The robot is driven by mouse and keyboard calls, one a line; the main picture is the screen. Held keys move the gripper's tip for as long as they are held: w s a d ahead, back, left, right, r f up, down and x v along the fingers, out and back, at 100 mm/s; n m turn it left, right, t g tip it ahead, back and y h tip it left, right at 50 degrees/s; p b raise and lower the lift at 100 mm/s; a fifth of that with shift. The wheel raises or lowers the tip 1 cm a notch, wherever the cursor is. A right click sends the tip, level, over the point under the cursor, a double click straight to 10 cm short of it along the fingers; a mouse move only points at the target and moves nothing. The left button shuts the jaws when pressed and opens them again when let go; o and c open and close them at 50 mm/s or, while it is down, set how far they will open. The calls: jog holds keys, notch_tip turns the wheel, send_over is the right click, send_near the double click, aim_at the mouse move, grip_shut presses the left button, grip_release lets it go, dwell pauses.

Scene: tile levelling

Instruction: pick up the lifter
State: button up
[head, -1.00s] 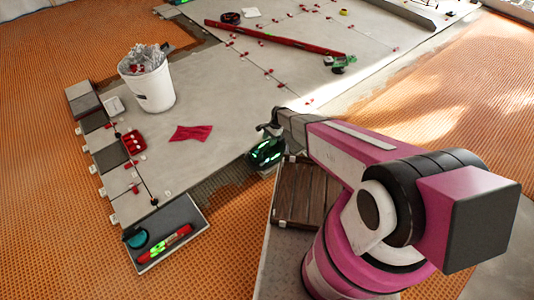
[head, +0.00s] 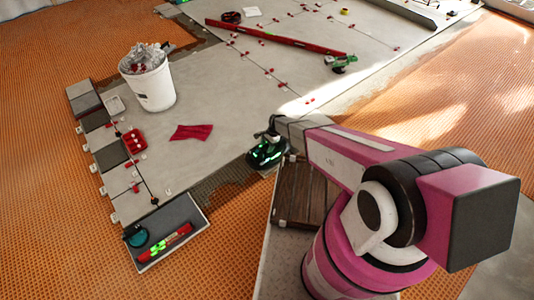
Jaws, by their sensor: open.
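The lifter (head: 266,153) looks like a dark, rounded device with bright green parts. It rests by the edge of the grey tiles, near the middle of the head view. My gripper (head: 271,131) is open and right over its top. The fingers overlap the top of the lifter in the picture. I cannot tell whether they touch it or stand around its handle. The far side of the lifter is hidden.
A slatted wooden surface (head: 305,192) lies beside my arm. A grey tray (head: 183,211) holds a teal tool and a red-and-green tool. A white bucket (head: 154,91), a red cloth (head: 191,132) and a long red bar (head: 270,37) lie farther off on the tiles.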

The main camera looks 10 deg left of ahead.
jog(key=shift+f, duration=0.2)
dwell(0.4)
grip_shut()
jog(key=shift+r, duration=0.1)
jog(key=shift+s+r, duration=0.1)
jog(key=shift+r, duration=0.7)
notch_tip(320, 180, up, 3)
jog(key=shift+f, duration=0.1)
jog(key=s+a+r, duration=0.6)
jog(key=s+r, duration=0.1)
jog(key=s, duration=0.3)
notch_tip(320, 180, up, 7)
jog(key=shift+w, duration=0.15)
dwell(0.8)
